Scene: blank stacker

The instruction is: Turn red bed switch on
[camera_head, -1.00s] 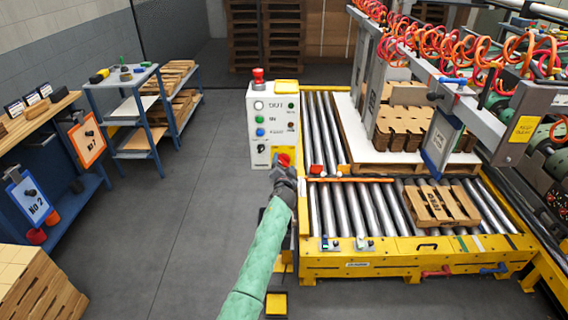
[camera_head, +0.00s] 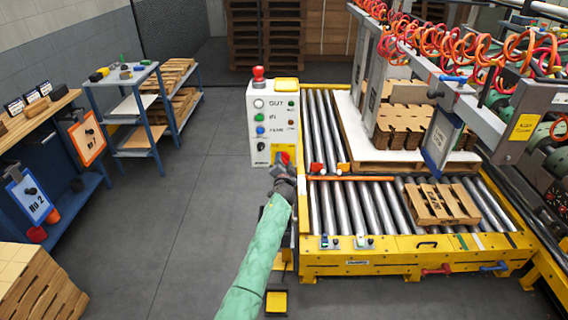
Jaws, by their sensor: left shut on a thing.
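A white control box (camera_head: 259,105) stands at the left end of the roller conveyor. Low on its front is a yellow plate (camera_head: 278,147) with the red bed switch (camera_head: 285,157), partly hidden behind my gripper. My left gripper (camera_head: 281,164) reaches up to the switch from below and is shut on it. The fingers cover much of the switch, so its exact angle is hard to tell. My right gripper is not in view.
A red mushroom button (camera_head: 258,73) sits on top of the box. The yellow-framed roller conveyor (camera_head: 400,258) is close on the right, with a wooden pallet (camera_head: 440,205) on it. The floor to the left is clear up to a blue shelf (camera_head: 124,108).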

